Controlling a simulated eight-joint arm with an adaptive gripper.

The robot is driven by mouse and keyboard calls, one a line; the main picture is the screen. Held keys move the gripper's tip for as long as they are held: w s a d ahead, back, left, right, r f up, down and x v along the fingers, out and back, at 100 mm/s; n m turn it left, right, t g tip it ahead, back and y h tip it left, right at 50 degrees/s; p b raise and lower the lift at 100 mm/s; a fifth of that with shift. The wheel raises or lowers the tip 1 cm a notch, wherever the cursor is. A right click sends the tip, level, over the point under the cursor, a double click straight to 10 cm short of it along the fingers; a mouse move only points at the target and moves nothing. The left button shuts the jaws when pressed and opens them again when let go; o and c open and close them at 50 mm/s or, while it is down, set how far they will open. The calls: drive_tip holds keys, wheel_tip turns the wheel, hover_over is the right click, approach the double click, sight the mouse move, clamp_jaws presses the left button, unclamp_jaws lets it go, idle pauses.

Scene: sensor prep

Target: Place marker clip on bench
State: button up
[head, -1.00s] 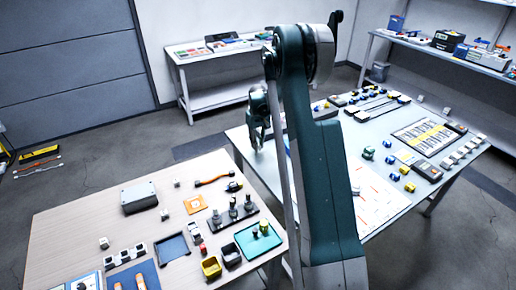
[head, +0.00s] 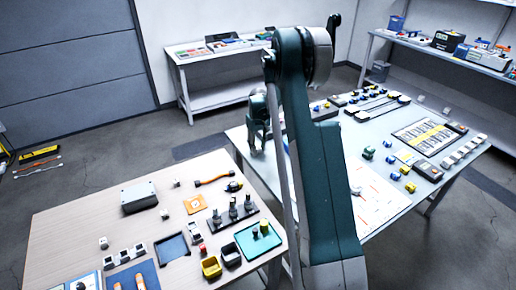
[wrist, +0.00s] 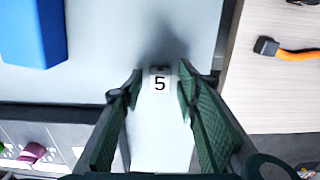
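The marker clip appears to be the small white block with a black "5" (wrist: 160,79) in the wrist view. It rests on or just above the pale bench top (wrist: 190,35), and its number faces the camera. My gripper (wrist: 162,73) is open around it, with one finger on each side and a visible gap to both. In the head view my gripper (head: 258,146) hangs low over the near left part of the pale bench (head: 238,134). The clip cannot be made out there.
A blue block (wrist: 32,32) lies at the upper left of the wrist view. The wooden table (wrist: 265,85) with an orange cable (wrist: 298,56) is close on the right. In the head view, small parts and trays crowd the bench's far and right sides.

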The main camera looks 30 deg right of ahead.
sight(258, 148)
drive_tip(key=shift+r, duration=0.1)
wheel_tip(258, 148, up, 12)
drive_tip(key=p, duration=0.1)
idle(0.7)
drive_tip(key=shift+r, duration=0.1)
drive_tip(key=shift+a, duration=0.1)
idle(0.4)
drive_tip(key=s+a+r+t, duration=0.3)
drive_tip(key=s+a+r, duration=1.65)
drive_tip(key=r, duration=0.35)
drive_tip(key=s+a+f+t, duration=0.1)
drive_tip(key=s+a, duration=0.3)
drive_tip(key=s, duration=0.5)
drive_tip(key=s+a+f+t, duration=0.1)
drive_tip(key=s+a, duration=0.4)
drive_tip(key=s, duration=0.5)
drive_tip(key=s+a+f+t, duration=0.1)
drive_tip(key=s+a, duration=0.3)
drive_tip(key=s, duration=0.6)
drive_tip(key=shift+a+t, duration=0.15)
drive_tip(key=shift+t, duration=0.45)
